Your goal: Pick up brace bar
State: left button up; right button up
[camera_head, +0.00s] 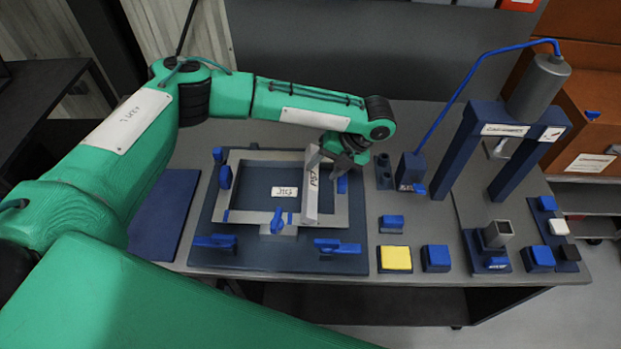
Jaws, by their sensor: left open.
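A light grey bar with a "PST" label (312,190), which looks like the brace bar, lies across the right part of a grey rectangular frame (245,216) on a dark fixture plate (268,258). My left gripper (342,172) is open, just right of the bar's far end, over the frame's right side. The gripper and wrist partly hide that corner, so I cannot tell whether the fingers touch or straddle the bar. My right gripper is not in view.
Blue clamps (337,247) surround the frame. A dark blue press arch (505,150) with a grey cylinder stands at the right. A yellow block (396,259) and blue blocks (436,258) sit near the front edge. A blue mat (165,215) lies left of the plate.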

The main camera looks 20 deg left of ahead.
aim_at(314, 180)
pick_arm(q)
jog(key=p+x, duration=0.1)
jog(key=x, duration=0.3)
jog(key=shift+s+a+f+p, duration=0.15)
jog(key=shift+s+a+p, duration=0.1)
jog(key=shift+p, duration=0.15)
jog(key=shift+a+f, duration=0.1)
jog(key=shift+f, duration=0.2)
jog(key=shift+c, duration=0.4)
grip_shut()
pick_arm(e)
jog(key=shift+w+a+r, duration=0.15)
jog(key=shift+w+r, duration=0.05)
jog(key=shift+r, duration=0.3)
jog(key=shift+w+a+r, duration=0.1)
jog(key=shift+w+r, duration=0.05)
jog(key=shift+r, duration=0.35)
